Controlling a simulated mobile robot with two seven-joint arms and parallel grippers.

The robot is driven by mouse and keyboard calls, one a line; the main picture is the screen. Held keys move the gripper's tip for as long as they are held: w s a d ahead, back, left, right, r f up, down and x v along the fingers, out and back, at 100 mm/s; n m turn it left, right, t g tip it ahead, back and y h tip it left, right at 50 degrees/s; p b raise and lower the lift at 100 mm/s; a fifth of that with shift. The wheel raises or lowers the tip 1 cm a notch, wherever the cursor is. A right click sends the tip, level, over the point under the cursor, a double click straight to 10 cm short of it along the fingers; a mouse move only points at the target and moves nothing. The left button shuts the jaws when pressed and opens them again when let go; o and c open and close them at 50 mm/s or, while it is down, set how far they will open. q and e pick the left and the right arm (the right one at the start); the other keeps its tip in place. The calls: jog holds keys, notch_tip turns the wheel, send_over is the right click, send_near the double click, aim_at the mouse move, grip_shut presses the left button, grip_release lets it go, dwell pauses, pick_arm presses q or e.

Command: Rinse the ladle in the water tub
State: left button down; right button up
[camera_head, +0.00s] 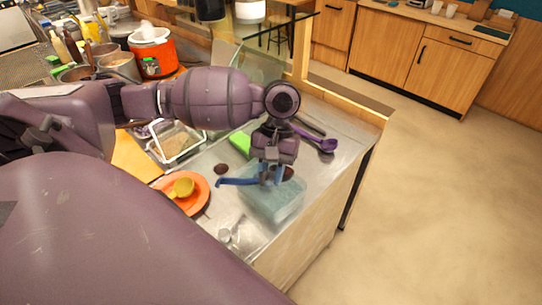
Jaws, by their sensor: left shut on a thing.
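My left gripper (275,178) points down over the translucent light-blue water tub (285,213) on the metal counter. It is shut on a blue utensil, which looks like the ladle (237,182); its blue handle sticks out to the left, with a hooked end. The ladle's bowl is hidden by the gripper or the tub, so I cannot tell whether it touches the water. My right gripper is not in view.
A purple spoon (328,145) lies behind the tub near the counter's right edge. A green block (240,144) and a clear food container (178,152) lie behind. An orange plate (200,203) with a yellow item is left. Small metal spoons lie in front.

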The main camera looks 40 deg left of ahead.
pick_arm(q)
notch_tip(320, 180, down, 8)
jog(key=shift+w+f, duration=0.1)
jog(key=shift+w, duration=0.05)
jog(key=shift+s+d+f+t+y, duration=0.1)
jog(key=shift+s+f+t, duration=0.15)
jog(key=shift+f, duration=0.2)
jog(key=shift+s+f+t+y, duration=0.1)
jog(key=shift+s+f+t, duration=0.1)
jog(key=shift+f, duration=0.2)
jog(key=shift+s+d+f+t+y, duration=0.1)
jog(key=shift+s+f+t, duration=0.15)
jog(key=shift+f, duration=0.2)
jog(key=shift+d, duration=0.1)
dwell(1.3)
jog(key=shift+w, duration=0.1)
